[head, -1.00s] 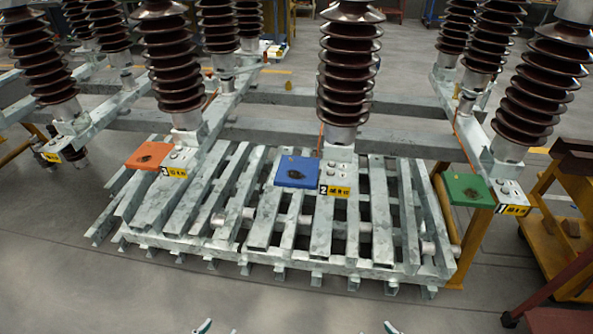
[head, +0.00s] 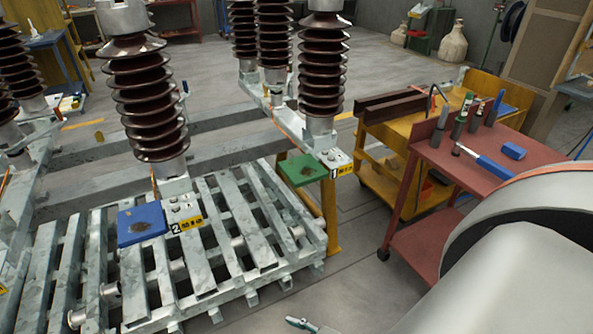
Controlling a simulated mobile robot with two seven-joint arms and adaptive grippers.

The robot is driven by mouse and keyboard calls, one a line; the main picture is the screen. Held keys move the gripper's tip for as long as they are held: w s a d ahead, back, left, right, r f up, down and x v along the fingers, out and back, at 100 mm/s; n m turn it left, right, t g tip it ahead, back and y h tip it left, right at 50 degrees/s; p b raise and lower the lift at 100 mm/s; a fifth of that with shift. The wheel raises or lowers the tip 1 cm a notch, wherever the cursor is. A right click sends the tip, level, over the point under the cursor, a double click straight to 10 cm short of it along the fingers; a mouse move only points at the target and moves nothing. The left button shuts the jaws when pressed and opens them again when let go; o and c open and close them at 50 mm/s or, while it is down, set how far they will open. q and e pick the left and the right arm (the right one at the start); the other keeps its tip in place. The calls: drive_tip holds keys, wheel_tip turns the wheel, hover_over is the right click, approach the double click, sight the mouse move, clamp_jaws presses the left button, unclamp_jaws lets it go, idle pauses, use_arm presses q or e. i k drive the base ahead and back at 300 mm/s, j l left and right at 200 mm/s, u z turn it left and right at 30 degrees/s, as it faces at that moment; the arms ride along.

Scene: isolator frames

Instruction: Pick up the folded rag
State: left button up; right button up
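A small blue block-like item (head: 513,150), which may be the folded rag, lies on the top of the red cart (head: 425,162) at the right of the head view. It is too small for me to make out folds. A pale fingertip, probably of my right gripper (head: 301,324), shows at the bottom edge, far from the cart and low in the picture. Its opening is cut off. My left gripper is not in view. A big grey part of my own arm covers the lower right and hides part of the cart.
Beside the blue item lie a blue-handled tool (head: 487,162) and several upright tools. A yellow cart (head: 385,130) stands behind. A slatted metal frame (head: 240,240) with brown insulators, a blue pad (head: 143,224) and a green pad (head: 303,170) fills the left. Floor is clear between frame and cart.

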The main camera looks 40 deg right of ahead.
sight(515, 152)
drive_tip(key=z, duration=2.55)
